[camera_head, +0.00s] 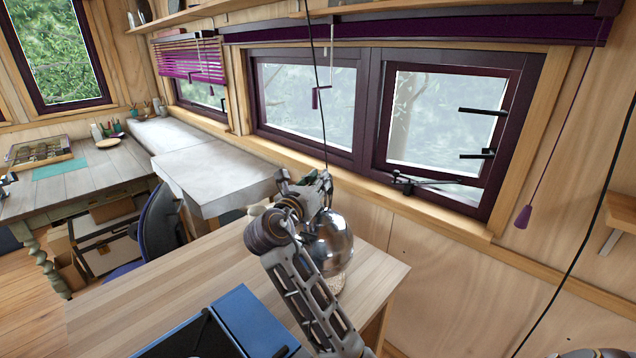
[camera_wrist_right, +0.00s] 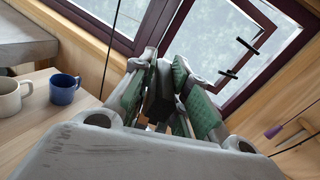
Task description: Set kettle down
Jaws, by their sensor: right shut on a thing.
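The kettle (camera_head: 337,243), a shiny round metal body, is at the right end of the wooden table (camera_head: 160,268) in the head view, partly hidden by my right arm. A pale speckled patch shows at its lower side; I cannot tell whether the kettle touches the table. My right gripper (camera_head: 308,188) is above the kettle. In the right wrist view its green-padded fingers (camera_wrist_right: 168,98) are closed around a dark piece, seemingly the handle (camera_wrist_right: 159,97). The kettle's body is hidden in that view. My left gripper is not in view.
A cream mug (camera_wrist_right: 11,97) and a blue mug (camera_wrist_right: 64,88) stand on the table in the wrist view. A blue flat object (camera_head: 245,318) lies at the table's front. The window wall (camera_head: 440,255) is close behind. The table's left part is clear.

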